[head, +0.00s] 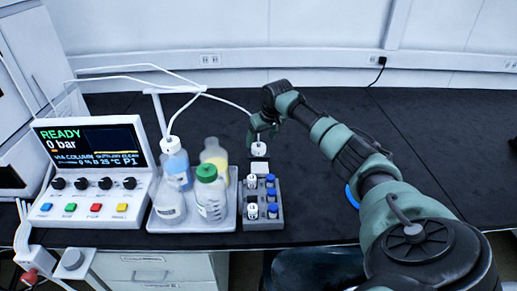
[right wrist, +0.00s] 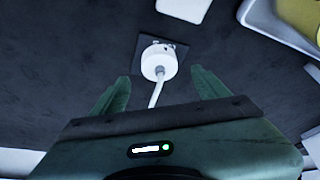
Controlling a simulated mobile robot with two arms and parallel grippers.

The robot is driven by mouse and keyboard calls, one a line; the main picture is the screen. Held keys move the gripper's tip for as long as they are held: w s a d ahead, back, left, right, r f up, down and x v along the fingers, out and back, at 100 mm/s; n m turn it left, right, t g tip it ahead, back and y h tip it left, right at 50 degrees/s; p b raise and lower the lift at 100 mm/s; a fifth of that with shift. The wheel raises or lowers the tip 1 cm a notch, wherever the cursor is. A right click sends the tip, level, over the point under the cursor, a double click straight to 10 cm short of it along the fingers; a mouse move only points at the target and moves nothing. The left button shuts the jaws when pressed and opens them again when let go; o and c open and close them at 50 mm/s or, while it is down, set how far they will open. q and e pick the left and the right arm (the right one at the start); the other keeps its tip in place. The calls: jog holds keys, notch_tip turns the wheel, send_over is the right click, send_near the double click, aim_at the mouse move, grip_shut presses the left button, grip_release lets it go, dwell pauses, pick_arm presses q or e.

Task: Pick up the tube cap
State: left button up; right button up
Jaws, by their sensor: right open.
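The white tube cap (head: 259,149) stands on the black bench behind the vial rack, with a white tube running from it. In the right wrist view the cap (right wrist: 158,60) sits on a small dark square base, its tube passing between my fingers. My right gripper (head: 259,134) is over the cap, pointing down. Its green fingers (right wrist: 160,76) are open, one on each side of the tube, and the cap appears just beyond the fingertips, not gripped. My left gripper is not in view.
A rack (head: 263,226) of several vials stands in front of the cap. To its left is a tray (head: 222,223) of bottles, one with a tube-fitted white cap (head: 172,144). A control console (head: 95,165) stands farther left.

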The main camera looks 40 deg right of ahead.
aim_at(259, 144)
jog(key=x, duration=0.5)
jog(key=c, duration=1.5)
